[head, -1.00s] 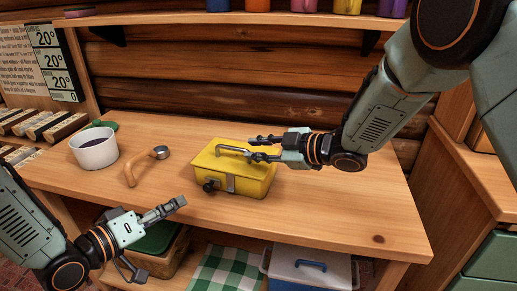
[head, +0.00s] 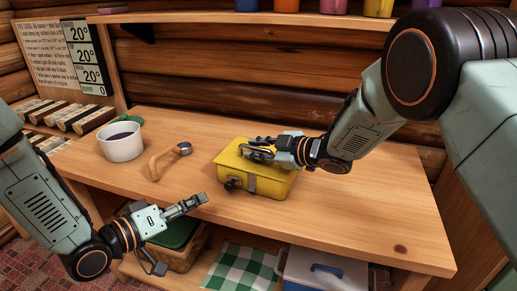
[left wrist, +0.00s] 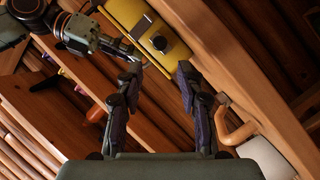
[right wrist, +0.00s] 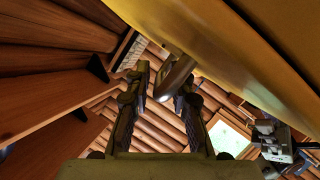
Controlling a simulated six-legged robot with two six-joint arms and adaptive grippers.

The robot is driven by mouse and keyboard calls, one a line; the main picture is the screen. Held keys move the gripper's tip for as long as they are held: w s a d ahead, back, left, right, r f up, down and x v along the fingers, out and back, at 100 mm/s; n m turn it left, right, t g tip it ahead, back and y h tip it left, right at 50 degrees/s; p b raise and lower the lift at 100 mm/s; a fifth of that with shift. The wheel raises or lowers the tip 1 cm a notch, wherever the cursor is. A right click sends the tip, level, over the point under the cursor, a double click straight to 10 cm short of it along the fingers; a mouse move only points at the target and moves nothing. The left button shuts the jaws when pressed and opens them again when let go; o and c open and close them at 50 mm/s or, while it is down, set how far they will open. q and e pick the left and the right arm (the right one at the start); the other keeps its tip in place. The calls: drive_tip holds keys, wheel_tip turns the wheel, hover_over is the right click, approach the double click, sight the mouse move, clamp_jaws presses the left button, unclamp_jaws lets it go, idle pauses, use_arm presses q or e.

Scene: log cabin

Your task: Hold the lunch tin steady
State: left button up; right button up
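The yellow lunch tin (head: 270,186) stands upright on the wooden bench, with a dark latch knob (head: 232,184) at its front and a grey handle on top. My right gripper (head: 258,147) is at the handle, coming from the right. In the right wrist view its fingers (right wrist: 165,85) are apart, with the grey handle (right wrist: 176,76) between them and the tin's yellow side (right wrist: 240,45) close by. My left gripper (head: 198,200) is open and empty near the bench's front edge, left of and below the tin. In the left wrist view the tin (left wrist: 150,32) lies beyond its fingers (left wrist: 158,72).
The bench is clear to the right. A shelf of jars (head: 330,5) hangs above.

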clamp_jaws()
use_arm(q)
drive_tip(key=shift+f, duration=0.15)
drive_tip(key=shift+c, duration=0.9)
drive_tip(key=shift+t+h, duration=0.3)
drive_tip(key=w+a, duration=0.1)
drive_tip(key=a, duration=0.2)
drive_tip(key=w+a, duration=0.1)
drive_tip(key=shift+w+a+f, duration=0.15)
drive_tip(key=shift+w+f, duration=0.1)
drive_tip(key=shift+w, duration=0.05)
drive_tip(key=c, duration=0.5)
drive_tip(key=a, duration=0.1)
drive_tip(key=w+a+h, duration=0.1)
drive_tip(key=a+g+h, duration=0.1)
drive_tip(key=shift+w+a+r+n, duration=0.25)
drive_tip(key=shift+w+a+n, duration=0.1)
drive_tip(key=shift+w+n, duration=0.05)
clamp_jaws()
drive_tip(key=shift+s+a+r+n+g+h, duration=0.15)
drive_tip(key=shift+a+n+g+h, duration=0.25)
drive_tip(key=shift+n+g, duration=0.25)
drive_tip(key=shift+s+a+f+n+g+h, duration=0.1)
drive_tip(key=shift+a+n+g+h, duration=0.25)
drive_tip(key=shift+n+g, duration=0.3)
